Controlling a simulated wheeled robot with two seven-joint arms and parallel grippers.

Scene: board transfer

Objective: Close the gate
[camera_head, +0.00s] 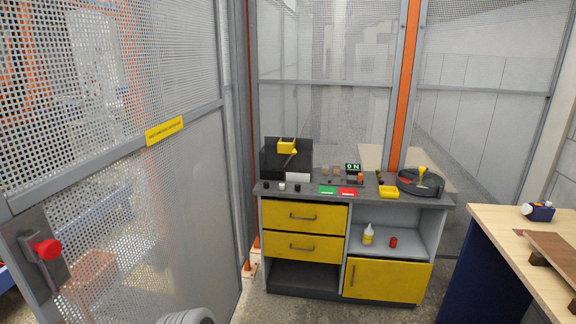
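The gate (190,215) is a large grey-framed panel of perforated mesh filling the left of the view. It runs at an angle from near the left edge back to the grey posts by the rear fence. A red knob (47,249) sits on a grey latch plate (30,262) at its near end. A yellow label (164,130) is fixed to its middle rail. Neither gripper shows. A small grey rounded part, probably of my own arm, shows at the bottom edge in front of the gate's lower part.
A grey workbench (300,190) with yellow drawers (303,215) stands against the mesh fence (325,50); small items and a yellow tray (388,192) are on top. A wooden-topped table (500,225) is at the right. Grey floor (330,312) shows in front of the bench.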

